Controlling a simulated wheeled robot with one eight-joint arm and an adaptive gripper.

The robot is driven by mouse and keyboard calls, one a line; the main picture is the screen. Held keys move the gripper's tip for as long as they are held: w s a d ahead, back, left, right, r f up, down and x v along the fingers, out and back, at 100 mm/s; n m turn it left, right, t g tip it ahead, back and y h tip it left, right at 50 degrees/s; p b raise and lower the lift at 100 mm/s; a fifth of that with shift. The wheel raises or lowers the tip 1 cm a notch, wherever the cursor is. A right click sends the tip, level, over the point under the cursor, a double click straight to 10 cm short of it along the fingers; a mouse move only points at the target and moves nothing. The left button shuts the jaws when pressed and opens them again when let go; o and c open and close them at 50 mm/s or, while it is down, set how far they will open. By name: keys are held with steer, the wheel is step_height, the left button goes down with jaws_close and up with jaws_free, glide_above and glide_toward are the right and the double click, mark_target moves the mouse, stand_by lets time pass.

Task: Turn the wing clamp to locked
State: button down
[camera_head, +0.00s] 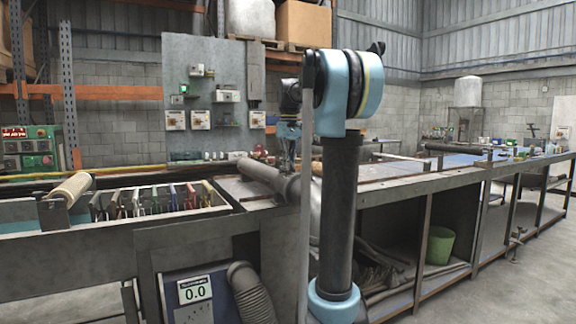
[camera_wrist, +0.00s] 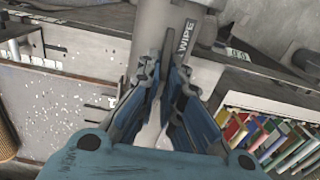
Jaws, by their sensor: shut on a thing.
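My gripper (camera_wrist: 166,76) has its blue fingers drawn together in the wrist view. A thin dark part stands between the fingertips; it seems to be the wing of the wing clamp (camera_wrist: 168,52), mostly hidden by the fingers. I cannot read the clamp's locked mark. In the head view my gripper (camera_head: 289,152) points down at the bench beside a grey cylinder (camera_head: 262,176), partly hidden by my arm.
A rack of coloured tools (camera_head: 160,198) stands in the trough left of the gripper; it shows at right in the wrist view (camera_wrist: 262,135). A pale roller (camera_head: 70,188) lies farther left. A panel of switch boxes (camera_head: 200,119) rises behind. A green bucket (camera_head: 440,244) sits under the bench.

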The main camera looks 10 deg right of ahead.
steer(key=c, duration=1.8)
jaws_free()
steer(key=shift+o, duration=0.2)
steer(key=shift+r, duration=0.1)
step_height(320, 180, up, 12)
steer(key=shift+f, duration=0.2)
